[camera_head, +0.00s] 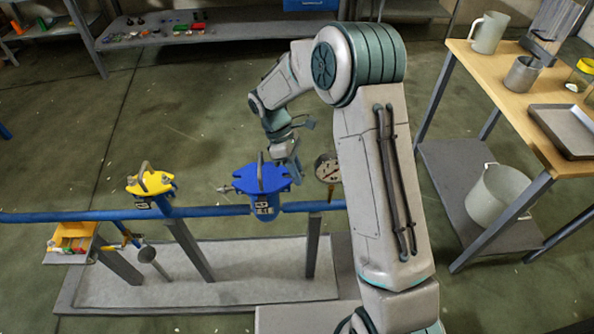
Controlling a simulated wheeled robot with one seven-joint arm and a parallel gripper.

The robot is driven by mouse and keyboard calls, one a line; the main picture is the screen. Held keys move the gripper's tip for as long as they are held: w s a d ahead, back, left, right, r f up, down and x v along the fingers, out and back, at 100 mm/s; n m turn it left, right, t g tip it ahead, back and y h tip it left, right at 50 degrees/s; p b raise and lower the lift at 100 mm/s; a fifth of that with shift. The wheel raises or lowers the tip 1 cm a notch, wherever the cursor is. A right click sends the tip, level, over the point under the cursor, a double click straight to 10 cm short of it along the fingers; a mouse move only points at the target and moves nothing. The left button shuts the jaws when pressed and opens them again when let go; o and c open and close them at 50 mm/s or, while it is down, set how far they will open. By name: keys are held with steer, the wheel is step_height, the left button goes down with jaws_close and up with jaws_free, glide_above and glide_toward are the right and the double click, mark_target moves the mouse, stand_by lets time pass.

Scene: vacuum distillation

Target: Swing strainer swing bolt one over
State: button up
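A blue strainer (266,208) sits on the blue pipe line, with a blue lid (259,182) and an upright handle on top. A grey swing bolt (226,189) sticks out to the left of the lid. My gripper (295,171) is at the right edge of the lid, close to it; I cannot tell whether it touches. The fingers are small and partly merge with the background, so their opening is unclear. Any bolt on the right side of the lid is hidden by or lost beside my gripper.
A yellow-lidded strainer (151,183) stands on the left of the blue pipe (70,216). A pressure gauge (328,168) is just right of my gripper. A yellow bin (72,237) sits lower left. A wooden-topped table (499,77) stands at right. Floor behind is clear.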

steer(key=shift+o, duration=0.9)
steer(key=v, duration=1.4)
steer(key=shift+p, duration=0.45)
steer(key=s+d+t+y+p, duration=0.1)
steer(key=s+d+y+p, duration=0.1)
steer(key=d+y+p, duration=0.4)
steer(key=shift+m+h, duration=0.3)
steer(key=shift+h, duration=0.4)
steer(key=x, duration=0.6)
steer(key=b+x, duration=0.1)
steer(key=x, duration=0.6)
steer(key=shift+w+d+f+b, duration=0.1)
steer(key=shift+d+f+b, duration=0.15)
steer(key=shift+f+b, duration=0.05)
